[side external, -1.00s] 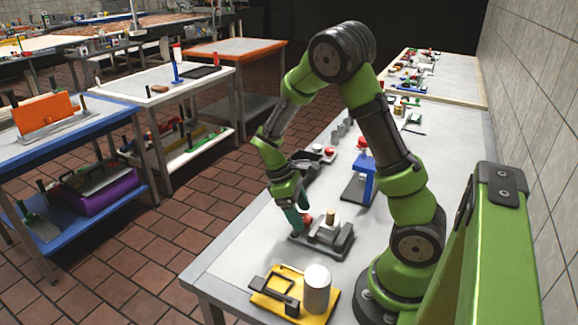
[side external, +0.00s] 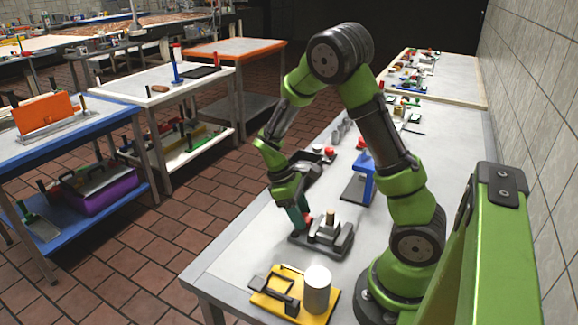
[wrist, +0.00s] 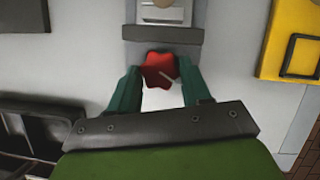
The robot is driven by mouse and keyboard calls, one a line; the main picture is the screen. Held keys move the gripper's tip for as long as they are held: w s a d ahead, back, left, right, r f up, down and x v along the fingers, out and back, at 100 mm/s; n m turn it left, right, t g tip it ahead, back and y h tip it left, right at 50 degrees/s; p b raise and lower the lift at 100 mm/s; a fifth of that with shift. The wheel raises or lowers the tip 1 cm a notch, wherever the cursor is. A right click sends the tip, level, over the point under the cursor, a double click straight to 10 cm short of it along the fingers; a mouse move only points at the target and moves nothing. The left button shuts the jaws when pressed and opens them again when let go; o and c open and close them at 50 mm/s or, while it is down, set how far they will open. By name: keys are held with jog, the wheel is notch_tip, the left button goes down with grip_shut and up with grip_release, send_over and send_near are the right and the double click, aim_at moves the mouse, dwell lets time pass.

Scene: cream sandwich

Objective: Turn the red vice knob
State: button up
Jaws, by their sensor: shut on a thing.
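The red vice knob (wrist: 159,69) shows in the wrist view between the two green fingers of my gripper (wrist: 160,84), at the end of the grey vice (wrist: 150,35). My gripper is shut on the knob. In the side view my gripper (side external: 304,218) reaches down at the left end of the vice (side external: 335,240), which stands on the grey table. Only a small part of the red knob (side external: 309,219) shows there, the rest being hidden by the fingers. A light block with a tan peg (side external: 331,217) sits on the vice.
A yellow base with a black handle and a white cylinder (side external: 317,290) stands near the table's front. A blue stand (side external: 364,180) is behind the vice. Dark trays and small grey parts lie further back. The table left of the vice is clear.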

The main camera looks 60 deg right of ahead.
jog(key=m, duration=0.2)
jog(key=m+y, duration=0.1)
jog(key=m, duration=0.1)
jog(key=shift+d+y, duration=0.2)
jog(key=shift+y, duration=0.1)
jog(key=shift+d+m+y, duration=0.1)
jog(key=shift+m+y, duration=0.5)
jog(key=shift+m, duration=1.1)
jog(key=o, duration=1.1)
jog(key=shift+c, duration=0.2)
jog(key=shift+r, duration=0.1)
